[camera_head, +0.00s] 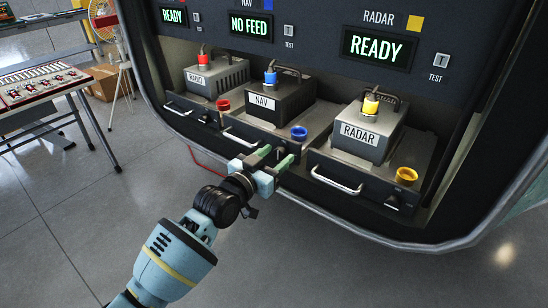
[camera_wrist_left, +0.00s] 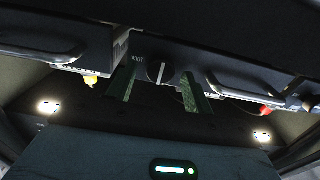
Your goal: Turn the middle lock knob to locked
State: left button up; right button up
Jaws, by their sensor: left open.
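The middle lock knob (camera_wrist_left: 160,72) is a dark round knob with a pale line running roughly up and down in the left wrist view. It sits on the front of the middle drawer, next to small lettering. In the head view my gripper hides it. My left gripper (camera_head: 273,157) is open at that drawer front. In the left wrist view its green fingers (camera_wrist_left: 159,84) stand on either side of the knob, with gaps showing; I cannot tell whether they reach around it. The black NAV box (camera_head: 281,97) sits on the middle drawer. My right gripper is not in view.
The RADIO box (camera_head: 217,78) and RADAR box (camera_head: 368,133) stand on either side. Silver drawer handles, the RADAR one (camera_head: 336,181) included, stick out. The blue cup-shaped socket (camera_head: 299,132) is just above my gripper. The middle display (camera_head: 251,26) reads NO FEED. The floor below is clear.

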pick_arm(q)
jog(key=shift+c, duration=0.4)
jog(key=c, duration=0.7)
jog(key=shift+c, duration=0.8)
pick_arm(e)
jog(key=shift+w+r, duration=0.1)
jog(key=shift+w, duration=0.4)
